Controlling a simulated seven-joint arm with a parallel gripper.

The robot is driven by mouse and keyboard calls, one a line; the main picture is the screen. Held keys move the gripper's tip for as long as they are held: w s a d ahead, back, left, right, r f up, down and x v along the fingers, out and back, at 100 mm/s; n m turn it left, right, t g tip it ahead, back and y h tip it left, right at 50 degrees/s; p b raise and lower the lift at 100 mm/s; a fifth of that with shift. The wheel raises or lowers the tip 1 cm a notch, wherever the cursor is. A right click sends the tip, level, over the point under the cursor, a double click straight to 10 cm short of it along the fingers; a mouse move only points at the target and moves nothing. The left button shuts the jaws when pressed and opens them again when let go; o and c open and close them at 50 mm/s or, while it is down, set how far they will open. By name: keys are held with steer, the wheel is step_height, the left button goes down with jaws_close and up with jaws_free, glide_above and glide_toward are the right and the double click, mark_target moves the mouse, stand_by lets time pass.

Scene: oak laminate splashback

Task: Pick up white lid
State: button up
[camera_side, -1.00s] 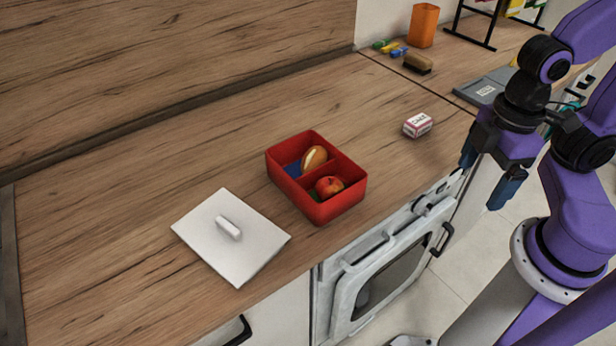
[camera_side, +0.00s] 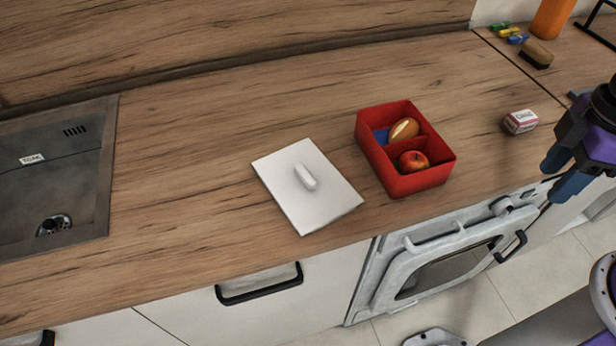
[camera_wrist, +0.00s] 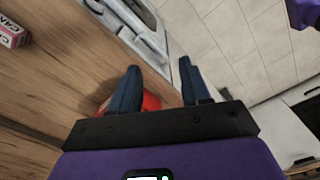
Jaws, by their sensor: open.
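The white lid (camera_side: 322,203) is a flat square plate with a raised handle (camera_side: 305,177) in its middle. It lies flat on the wooden counter, left of the red box, in the side view. My gripper (camera_side: 566,175) is at the right edge of the side view, beyond the red box and far from the lid. In the wrist view my gripper (camera_wrist: 158,88) is open with nothing between its fingers. The lid does not show in the wrist view.
The red divided box (camera_side: 433,180) holds a bread roll (camera_side: 404,130) and an apple (camera_side: 413,162). A small labelled box (camera_side: 520,122) stands near the right. A sink (camera_side: 60,150) is at the left. An oven (camera_side: 430,262) with handles sits below the counter's front edge.

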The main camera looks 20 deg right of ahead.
steer(key=w+a+r+m, duration=0.2)
steer(key=w+a, duration=0.4)
steer(key=a, duration=0.2)
steer(key=w+a+r+m, duration=0.2)
steer(key=w+a, duration=0.5)
steer(key=a, duration=0.1)
steer(key=m, duration=0.5)
glide_above(305, 173)
steer(key=f, duration=1.2)
steer(key=shift+s+d+f, duration=0.35)
steer(key=shift+w+a+f, duration=0.15)
steer(key=shift+a+f, duration=0.05)
steer(key=shift+f, duration=1.15)
steer(key=shift+w+a+f, duration=0.15)
steer(key=shift+f, duration=1.15)
jaws_close()
